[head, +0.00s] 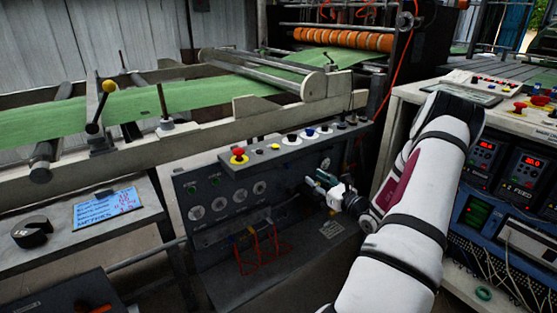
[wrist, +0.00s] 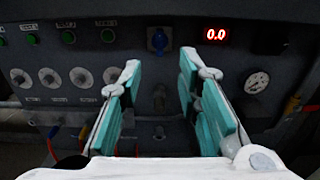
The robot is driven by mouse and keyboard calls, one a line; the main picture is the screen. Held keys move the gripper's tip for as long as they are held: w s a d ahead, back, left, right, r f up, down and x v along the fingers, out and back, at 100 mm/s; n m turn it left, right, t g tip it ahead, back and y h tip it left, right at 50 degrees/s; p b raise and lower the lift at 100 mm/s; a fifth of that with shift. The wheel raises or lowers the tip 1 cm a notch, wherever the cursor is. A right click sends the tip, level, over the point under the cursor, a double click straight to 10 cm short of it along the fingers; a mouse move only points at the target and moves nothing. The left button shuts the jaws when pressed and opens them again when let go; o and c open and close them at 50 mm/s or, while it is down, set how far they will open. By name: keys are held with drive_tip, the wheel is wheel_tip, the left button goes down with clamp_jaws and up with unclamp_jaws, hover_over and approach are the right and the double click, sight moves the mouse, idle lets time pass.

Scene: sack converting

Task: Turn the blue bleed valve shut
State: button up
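The blue bleed valve (wrist: 158,40) shows in the wrist view as a small blue knob on the dark panel, above the middle of the gap between my fingers. I cannot make it out clearly in the head view. My gripper (wrist: 160,70) is open, with its teal-padded fingers wide apart and nothing between them. In the head view my gripper (head: 314,186) is in front of the right part of the dark panel (head: 225,225). The fingers look apart from the valve. The exact gap and the valve's handle angle cannot be told.
A small dark fitting (wrist: 159,98) sits below the valve. A ledge with a red button (head: 238,154) overhangs the panel. Orange hoses (head: 262,245) hang lower left.

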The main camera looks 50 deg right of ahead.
drive_tip(key=b+x, duration=0.2)
drive_tip(key=x, duration=1.1)
drive_tip(key=shift+w+b, duration=0.35)
drive_tip(key=shift+d, duration=0.1)
clamp_jaws()
